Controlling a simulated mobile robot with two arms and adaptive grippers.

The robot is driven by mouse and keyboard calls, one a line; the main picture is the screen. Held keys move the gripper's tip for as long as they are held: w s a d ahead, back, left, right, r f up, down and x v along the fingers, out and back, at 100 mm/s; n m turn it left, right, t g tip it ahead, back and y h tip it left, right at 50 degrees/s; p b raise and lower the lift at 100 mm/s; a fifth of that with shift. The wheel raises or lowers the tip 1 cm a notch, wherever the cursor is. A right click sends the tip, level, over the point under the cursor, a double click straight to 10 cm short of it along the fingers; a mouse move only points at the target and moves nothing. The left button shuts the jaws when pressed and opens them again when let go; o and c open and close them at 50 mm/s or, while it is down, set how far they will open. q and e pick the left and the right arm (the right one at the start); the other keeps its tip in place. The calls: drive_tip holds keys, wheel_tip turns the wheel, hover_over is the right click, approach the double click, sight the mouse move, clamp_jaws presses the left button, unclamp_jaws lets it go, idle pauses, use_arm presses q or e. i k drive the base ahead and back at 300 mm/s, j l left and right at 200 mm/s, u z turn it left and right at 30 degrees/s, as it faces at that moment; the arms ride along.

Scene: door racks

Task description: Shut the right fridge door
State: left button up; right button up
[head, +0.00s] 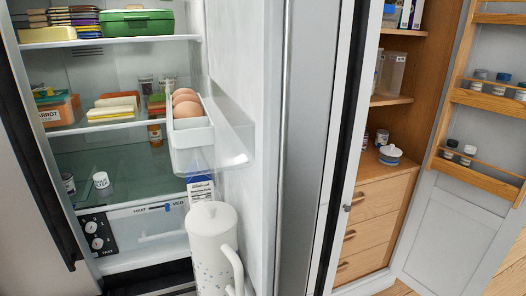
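The right fridge door (236,95) stands open in the middle of the head view, seen along its white inner side. A clear and white door rack (232,150) on it holds several brown eggs (187,104). Below it, a white pitcher (210,240) with a handle and a blue-and-white carton (200,190) stand by the door. The silver edge (305,150) of the door faces me. The fridge interior (110,160) is open to view on the left. The door's lower end is cut off by the frame. Neither gripper is in view.
Fridge shelves hold a green box (137,23), stacked packets (113,105) and small jars (101,180). To the right is an open wooden cupboard (370,200) with drawers. Its grey door (440,220) stands open at far right, with wooden racks (490,103) of jars.

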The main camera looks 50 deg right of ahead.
sight(271, 65)
drive_tip(key=k+l+z, duration=0.2)
drive_tip(key=l, duration=0.55)
drive_tip(key=l+z, duration=0.15)
drive_tip(key=l, duration=0.55)
